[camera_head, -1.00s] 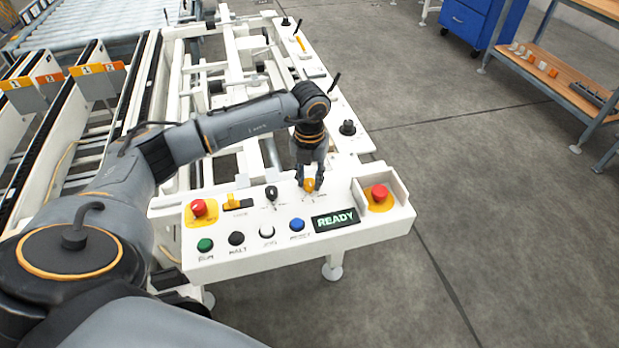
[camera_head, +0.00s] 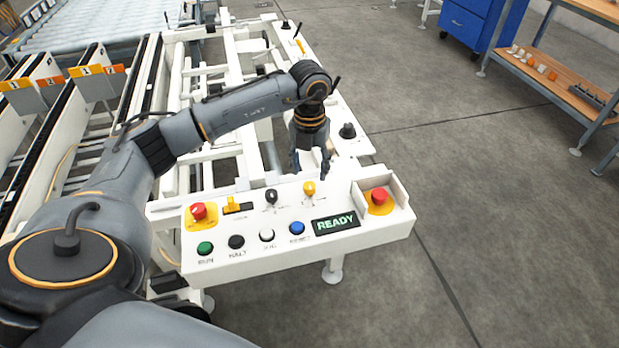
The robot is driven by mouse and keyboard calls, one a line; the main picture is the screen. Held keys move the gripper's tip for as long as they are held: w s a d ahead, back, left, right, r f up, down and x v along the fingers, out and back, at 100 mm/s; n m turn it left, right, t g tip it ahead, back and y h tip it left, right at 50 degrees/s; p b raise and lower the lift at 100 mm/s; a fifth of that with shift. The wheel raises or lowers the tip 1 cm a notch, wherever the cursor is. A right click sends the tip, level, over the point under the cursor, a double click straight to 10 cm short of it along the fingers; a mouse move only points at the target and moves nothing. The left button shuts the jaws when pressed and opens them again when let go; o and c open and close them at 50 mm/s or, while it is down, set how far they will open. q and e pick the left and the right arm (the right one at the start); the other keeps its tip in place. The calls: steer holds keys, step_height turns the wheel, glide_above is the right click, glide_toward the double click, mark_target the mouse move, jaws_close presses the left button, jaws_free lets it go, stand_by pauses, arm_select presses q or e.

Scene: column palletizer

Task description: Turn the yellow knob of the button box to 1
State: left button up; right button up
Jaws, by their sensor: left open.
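The white button box (camera_head: 345,243) carries the yellow knob (camera_head: 309,188) in its back row, left of the red button in the guarded corner. The knob stands free, with nothing touching it; its exact pointer setting is too small to read. My left gripper (camera_head: 311,170) is open and empty, above and just behind the yellow knob, with its fingers pointing down. My right gripper does not show.

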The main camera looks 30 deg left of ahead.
mark_target(310, 185)
arm_select(q)
step_height(310, 185, up, 7)
stand_by(0.3)
stand_by(0.4)
